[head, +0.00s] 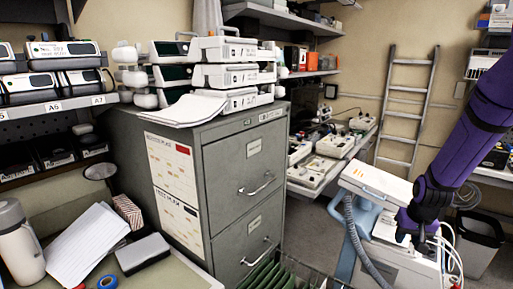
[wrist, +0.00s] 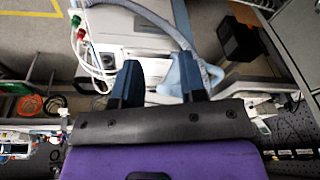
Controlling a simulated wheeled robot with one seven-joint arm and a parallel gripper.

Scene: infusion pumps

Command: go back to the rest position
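My gripper (wrist: 157,76) shows in the wrist view with its two dark fingers apart and nothing held between them. In the head view, my gripper (head: 424,232) hangs at the right at the end of my purple arm. It is in front of a white and light-blue machine (head: 397,262) with hoses. That machine also shows beyond the fingers in the wrist view (wrist: 135,42). I cannot tell whether the gripper touches it. The rest position is not marked in either view.
A grey filing cabinet (head: 235,160) carries stacked white pumps (head: 228,75) and papers. A shelf with pumps (head: 60,55) is at the left. A table with devices (head: 325,155) and a ladder (head: 405,100) stand behind. A dark bin (head: 480,245) is at the right. Some floor shows between cabinet and machine.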

